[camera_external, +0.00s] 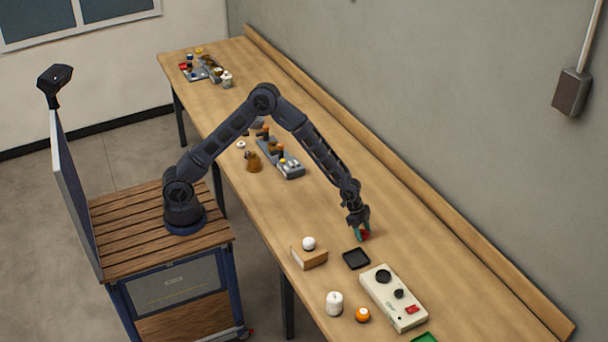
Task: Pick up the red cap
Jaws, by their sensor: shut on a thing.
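My gripper (360,234) is low over the long wooden table, in the right half of the external view. It points down and is shut on a small red thing, the red cap (365,235), which shows between and beside the fingertips. A bit of green-teal also shows at the fingertips; I cannot tell what it belongs to. The cap is small and partly hidden by the fingers. I cannot tell whether it touches the table.
Near the gripper are a black square tray (356,258), a wooden block (309,257) with a white ball (308,243), and a beige box (394,297) with dark knobs. A white jar (334,303) and an orange item (363,314) stand in front. Table right of the gripper is clear.

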